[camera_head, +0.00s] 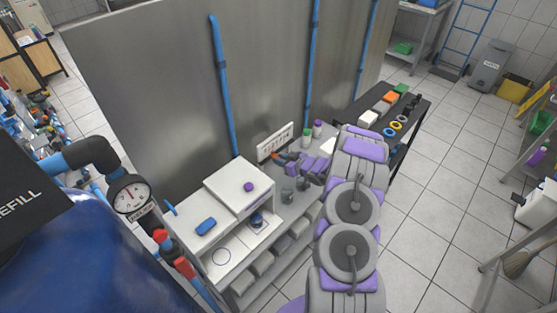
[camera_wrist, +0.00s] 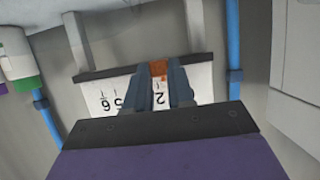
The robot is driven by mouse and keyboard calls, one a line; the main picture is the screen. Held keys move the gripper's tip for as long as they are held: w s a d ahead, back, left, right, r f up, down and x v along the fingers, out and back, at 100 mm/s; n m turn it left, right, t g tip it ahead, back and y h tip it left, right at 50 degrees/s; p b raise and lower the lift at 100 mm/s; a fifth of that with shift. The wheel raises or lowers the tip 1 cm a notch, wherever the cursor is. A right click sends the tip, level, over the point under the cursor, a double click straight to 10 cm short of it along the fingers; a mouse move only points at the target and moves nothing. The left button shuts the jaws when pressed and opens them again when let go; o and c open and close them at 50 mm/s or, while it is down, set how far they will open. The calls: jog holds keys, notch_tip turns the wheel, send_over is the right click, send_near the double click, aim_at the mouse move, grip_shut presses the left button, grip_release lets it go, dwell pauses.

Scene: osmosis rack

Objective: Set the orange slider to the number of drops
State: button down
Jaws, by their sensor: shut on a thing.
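The orange slider (camera_wrist: 159,68) shows in the wrist view at the edge of a white number scale (camera_wrist: 125,92). The scale appears upside down there, with 6 and 5 to the left and a 2 between my fingers; other digits are hidden. My gripper (camera_wrist: 165,72) is shut on the slider, one dark finger on each side. In the head view the white scale panel (camera_head: 275,141) stands against the grey wall, and my gripper (camera_head: 281,157) is just below it. The slider is too small to tell clearly there. I cannot make out any drops.
A white cabinet (camera_head: 237,183) stands left of the panel, with a blue item (camera_head: 206,226) on a lower top. Bottles (camera_head: 306,137) stand right of the panel. A dark bench (camera_head: 411,112) is farther right. Blue pipes (camera_head: 222,85) run up the wall.

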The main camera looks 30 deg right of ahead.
jog(key=c, duration=1)
grip_release()
jog(key=shift+o, duration=0.2)
jog(key=shift+s, duration=0.1)
jog(key=v, duration=1.7)
jog(key=shift+p, duration=0.4)
jog(key=shift+d, duration=0.1)
